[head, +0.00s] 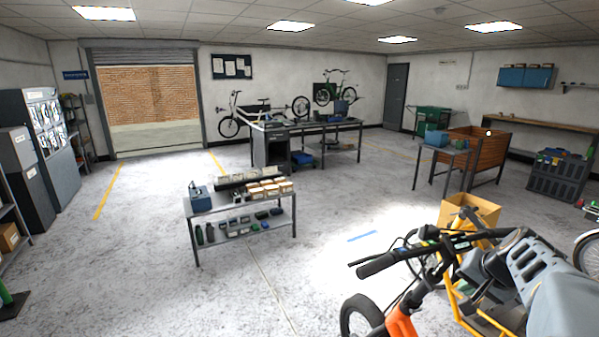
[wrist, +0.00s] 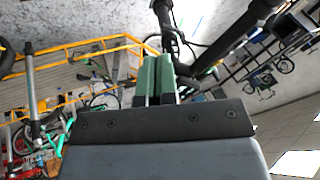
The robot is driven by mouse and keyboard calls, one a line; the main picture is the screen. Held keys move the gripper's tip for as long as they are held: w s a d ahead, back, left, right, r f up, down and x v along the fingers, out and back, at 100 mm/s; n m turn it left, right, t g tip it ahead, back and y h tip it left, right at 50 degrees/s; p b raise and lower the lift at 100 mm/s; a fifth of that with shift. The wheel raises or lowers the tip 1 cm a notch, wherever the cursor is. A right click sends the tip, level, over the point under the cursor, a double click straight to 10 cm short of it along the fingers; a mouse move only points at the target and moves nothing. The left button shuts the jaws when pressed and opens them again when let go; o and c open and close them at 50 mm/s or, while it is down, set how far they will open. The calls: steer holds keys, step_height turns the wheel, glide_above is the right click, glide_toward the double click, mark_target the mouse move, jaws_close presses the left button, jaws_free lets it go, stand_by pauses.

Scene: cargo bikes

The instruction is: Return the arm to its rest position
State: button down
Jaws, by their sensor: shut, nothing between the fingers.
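My gripper (wrist: 157,62) shows in the wrist view as two green fingers side by side, shut with nothing between them. My grey arm fills the lower right of the head view, in front of a cargo bike with an orange part and yellow frame. The bike's black handlebar (head: 400,256) is left of the arm. In the wrist view a black bar of a bike (wrist: 167,22) is just beyond the fingertips; I cannot tell whether they touch. The fingertips are not clear in the head view.
A yellow rail (wrist: 85,50) crosses the left of the wrist view. In the head view, a cardboard box (head: 482,208) stands behind the bike. A low cart (head: 215,203) with small boxes stands at centre left. The floor (head: 130,275) at left is clear.

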steer(key=s+a+f+n+g, duration=0.1)
steer(key=s+a+n, duration=0.3)
steer(key=a, duration=0.6)
steer(key=s+a+f+n, duration=0.3)
steer(key=s+a, duration=0.5)
steer(key=a, duration=0.3)
steer(key=shift+s+n+g+h, duration=0.15)
steer(key=shift+n+g+h, duration=0.25)
steer(key=shift+n, duration=0.4)
